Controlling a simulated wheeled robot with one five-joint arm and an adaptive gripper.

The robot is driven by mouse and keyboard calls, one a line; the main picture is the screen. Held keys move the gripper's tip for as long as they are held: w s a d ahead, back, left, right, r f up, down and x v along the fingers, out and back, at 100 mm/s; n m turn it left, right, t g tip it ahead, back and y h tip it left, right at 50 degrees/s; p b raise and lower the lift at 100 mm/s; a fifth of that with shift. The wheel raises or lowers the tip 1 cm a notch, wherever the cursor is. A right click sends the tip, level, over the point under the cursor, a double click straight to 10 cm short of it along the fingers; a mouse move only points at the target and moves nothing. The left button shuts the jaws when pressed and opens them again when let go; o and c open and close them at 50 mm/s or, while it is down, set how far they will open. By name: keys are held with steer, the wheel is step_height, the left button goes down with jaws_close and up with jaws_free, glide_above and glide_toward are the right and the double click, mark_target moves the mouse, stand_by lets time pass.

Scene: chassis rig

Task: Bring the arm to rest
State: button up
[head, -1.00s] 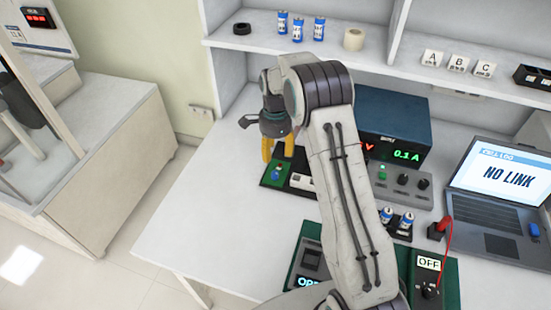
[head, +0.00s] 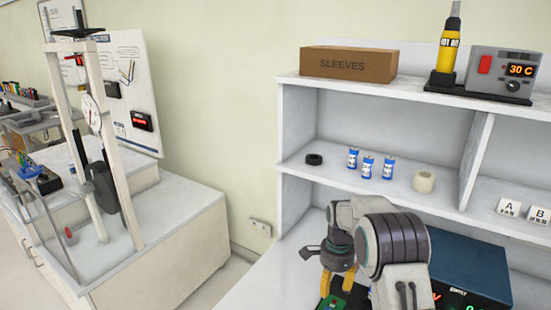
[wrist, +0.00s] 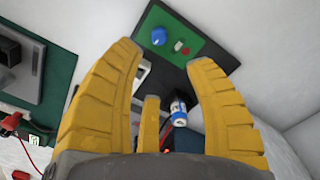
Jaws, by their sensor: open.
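My gripper (head: 338,287) is at the lower middle of the head view, pointing down over the desk. In the wrist view my gripper (wrist: 165,62) has its yellow fingers spread wide, with nothing held between them. A dark board with a green panel (wrist: 172,38) lies beyond the fingertips and carries a blue knob (wrist: 159,36). A blue and white cell (wrist: 178,112) shows between the fingers, farther off; what it rests on is hard to tell. My arm's lower part is cut off by the head view's bottom edge.
Shelves above the desk hold a black ring (head: 314,159), several blue cells (head: 367,167), a tape roll (head: 424,182) and a SLEEVES box (head: 349,65). A blue power supply (head: 470,265) stands right of my arm. A test frame (head: 103,130) stands on the left bench.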

steer(key=s+f+n+g, duration=0.3)
steer(key=s+n, duration=0.9)
steer(key=s+r+n+t, duration=0.3)
steer(key=s+r+t, duration=0.4)
steer(key=s+r, duration=1.2)
steer(key=shift+s+r, duration=0.35)
steer(key=shift+s, duration=0.4)
